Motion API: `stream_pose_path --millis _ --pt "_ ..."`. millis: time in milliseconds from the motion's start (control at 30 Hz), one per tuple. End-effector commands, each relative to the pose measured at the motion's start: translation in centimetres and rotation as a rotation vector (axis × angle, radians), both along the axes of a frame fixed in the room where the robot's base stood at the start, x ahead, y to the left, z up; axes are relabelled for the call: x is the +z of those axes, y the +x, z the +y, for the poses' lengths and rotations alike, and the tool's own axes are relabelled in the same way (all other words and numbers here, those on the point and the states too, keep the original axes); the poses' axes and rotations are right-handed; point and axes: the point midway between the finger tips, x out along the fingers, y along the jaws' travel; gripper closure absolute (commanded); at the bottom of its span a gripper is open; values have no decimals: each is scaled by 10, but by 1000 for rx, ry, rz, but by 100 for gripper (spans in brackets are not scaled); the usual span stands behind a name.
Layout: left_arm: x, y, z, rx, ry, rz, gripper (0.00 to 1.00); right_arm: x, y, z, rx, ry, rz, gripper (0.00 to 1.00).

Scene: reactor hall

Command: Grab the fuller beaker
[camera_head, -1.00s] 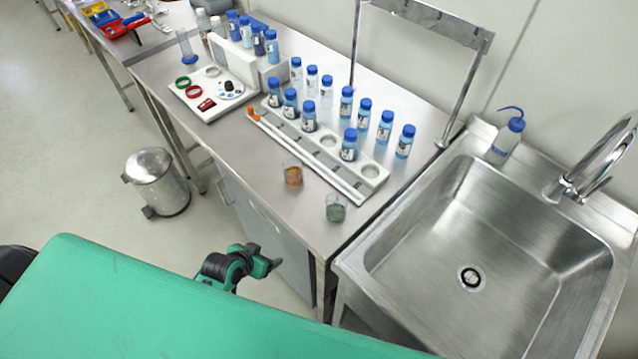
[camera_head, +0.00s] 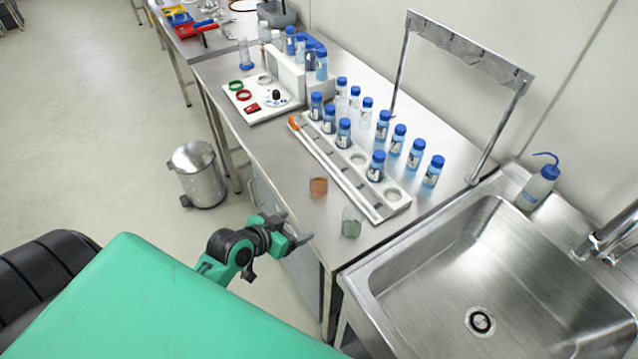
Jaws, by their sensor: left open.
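Two small glass beakers stand on the steel bench near its front edge. One beaker (camera_head: 318,187) holds an orange-brown content that seems to fill most of the part I can see. The other beaker (camera_head: 351,224), nearer the sink, holds a grey-green content in its lower part, with clear glass above. My left gripper (camera_head: 296,232) is open and empty. It is in front of the bench edge, below and left of the beakers in the picture, apart from both. My right gripper is not in view.
A white rack (camera_head: 392,205) with several blue-capped bottles stands behind the beakers. A control panel (camera_head: 262,98) is farther left. The sink (camera_head: 470,290) is at the right, with a wash bottle (camera_head: 538,185). A metal bin (camera_head: 197,174) stands on the floor.

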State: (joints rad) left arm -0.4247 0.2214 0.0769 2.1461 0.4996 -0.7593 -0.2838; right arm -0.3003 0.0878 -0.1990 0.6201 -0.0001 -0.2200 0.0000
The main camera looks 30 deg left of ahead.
Motion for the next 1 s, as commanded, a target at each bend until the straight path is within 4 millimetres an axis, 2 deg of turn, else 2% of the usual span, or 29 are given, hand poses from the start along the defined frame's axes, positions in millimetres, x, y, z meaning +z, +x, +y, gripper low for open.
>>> stream_pose_path --millis 200,367,467,800,1000 --pt "19 23 22 31 -24 -125 27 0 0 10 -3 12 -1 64" --pt "28 34 32 50 -33 -181 27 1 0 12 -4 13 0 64" --pt "26 43 31 52 -36 -187 27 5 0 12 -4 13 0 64" --pt "4 96 19 51 -36 -183 27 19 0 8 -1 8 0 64" --pt "-3 110 16 50 -35 -183 27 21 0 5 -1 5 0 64"
